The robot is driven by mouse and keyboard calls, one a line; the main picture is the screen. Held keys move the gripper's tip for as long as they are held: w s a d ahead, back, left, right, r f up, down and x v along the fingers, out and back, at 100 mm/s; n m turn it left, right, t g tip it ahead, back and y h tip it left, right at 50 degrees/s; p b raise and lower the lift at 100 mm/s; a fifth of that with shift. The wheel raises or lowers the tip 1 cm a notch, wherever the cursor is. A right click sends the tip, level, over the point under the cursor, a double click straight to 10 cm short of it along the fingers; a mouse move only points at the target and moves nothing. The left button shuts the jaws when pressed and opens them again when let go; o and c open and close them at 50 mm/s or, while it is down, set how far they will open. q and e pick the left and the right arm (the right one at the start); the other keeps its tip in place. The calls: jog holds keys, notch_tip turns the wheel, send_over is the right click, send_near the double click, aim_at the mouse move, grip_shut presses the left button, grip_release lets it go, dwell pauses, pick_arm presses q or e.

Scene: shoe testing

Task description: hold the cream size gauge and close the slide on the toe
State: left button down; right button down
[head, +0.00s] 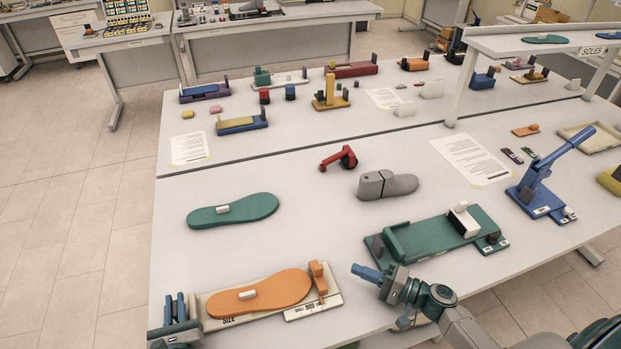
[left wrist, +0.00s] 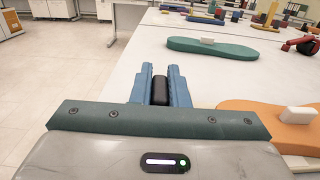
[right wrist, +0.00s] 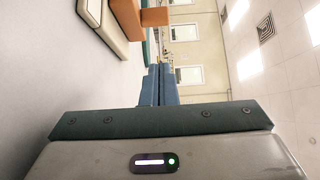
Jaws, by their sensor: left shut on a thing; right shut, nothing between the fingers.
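The cream size gauge (head: 225,325) lies near the table's front edge with an orange sole (head: 275,291) flat on it. A small white block sits on the sole. The orange slide (head: 319,282) stands at the gauge's right end, close to the sole's tip; I cannot tell whether they touch. My left gripper (head: 175,308) is at the gauge's left end, shut on a black block (left wrist: 159,91) that seems to be the gauge's grip. My right gripper (head: 366,273) is shut and empty, to the right of the slide, which also shows in the right wrist view (right wrist: 127,15).
A green sole (head: 240,212) lies behind the gauge. A green fixture (head: 430,235) stands just behind my right gripper, with a grey shoe last (head: 400,185) and a red clamp (head: 338,159) farther back. A blue lever press (head: 540,180) is at right.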

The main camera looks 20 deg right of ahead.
aim_at(318, 274)
jog(key=v, duration=0.6)
jog(key=shift+s+d+r, duration=0.15)
jog(key=shift+s+d, duration=0.05)
jog(key=shift+s, duration=0.1)
jog(key=shift+r, duration=0.2)
jog(key=a+r+n+g, duration=0.6)
jog(key=a+n+g, duration=0.1)
jog(key=n+g, duration=0.15)
jog(key=w+d+r+n+h, duration=0.2)
jog(key=w+d+r+h, duration=0.15)
jog(key=h, duration=0.35)
jog(key=x, duration=1)
jog(key=shift+w+d+f, duration=0.1)
jog(key=shift+w+d, duration=0.2)
jog(key=shift+d, duration=0.1)
jog(key=shift+a, duration=1.85)
